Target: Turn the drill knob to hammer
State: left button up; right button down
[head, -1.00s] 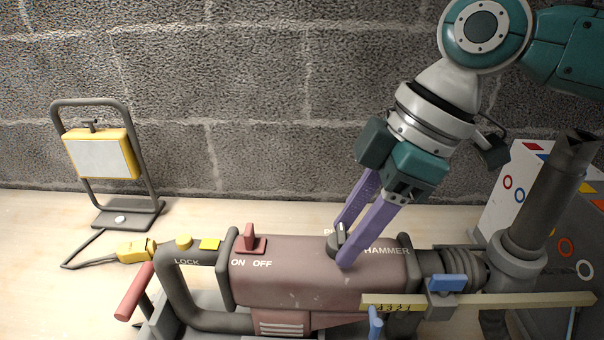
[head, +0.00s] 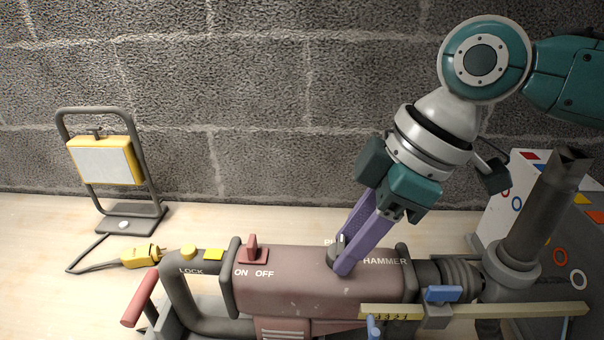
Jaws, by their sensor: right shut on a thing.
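The drill (head: 290,290) lies across the front of the table, with a dark red body and grey handle. Its dark knob (head: 333,250) sits on top of the body, between a mostly covered label starting with P and the word HAMMER (head: 385,261). My right gripper (head: 340,262) reaches down from the upper right with purple fingers and is shut on the knob. The fingers hide much of the knob, so its exact pointing direction is hard to tell. My left gripper is not in view.
A red ON/OFF switch (head: 252,250) and yellow LOCK buttons (head: 188,251) sit left of the knob. A yellow work lamp (head: 105,162) stands at the back left. A yellow depth rod (head: 480,311) and a box with coloured marks (head: 527,170) are at the right.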

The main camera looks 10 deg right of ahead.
jog(key=m+p, duration=0.2)
jog(key=p, duration=0.1)
jog(key=m+t+h+p, duration=0.1)
jog(key=m+p, duration=0.2)
jog(key=p, duration=0.1)
jog(key=m+t+h+p, duration=0.1)
jog(key=m+p, duration=0.1)
jog(key=p, duration=0.1)
jog(key=shift+s+a+r+m, duration=0.35)
jog(key=shift+a+m, duration=0.05)
jog(key=m+h+p, duration=0.1)
jog(key=m+p, duration=0.1)
jog(key=shift+a+f+m, duration=0.1)
jog(key=shift+a+m, duration=0.05)
jog(key=shift+m, duration=0.25)
jog(key=m, duration=0.1)
jog(key=m+h+p, duration=0.1)
jog(key=shift+a+f+m+t, duration=0.1)
jog(key=shift+f+m+t, duration=0.05)
jog(key=shift+m+t, duration=0.15)
jog(key=m+h, duration=0.1)
jog(key=m, duration=0.1)
jog(key=shift+m, duration=0.7)
jog(key=shift+h, duration=0.3)
jog(key=c, duration=0.5)
grip_release()
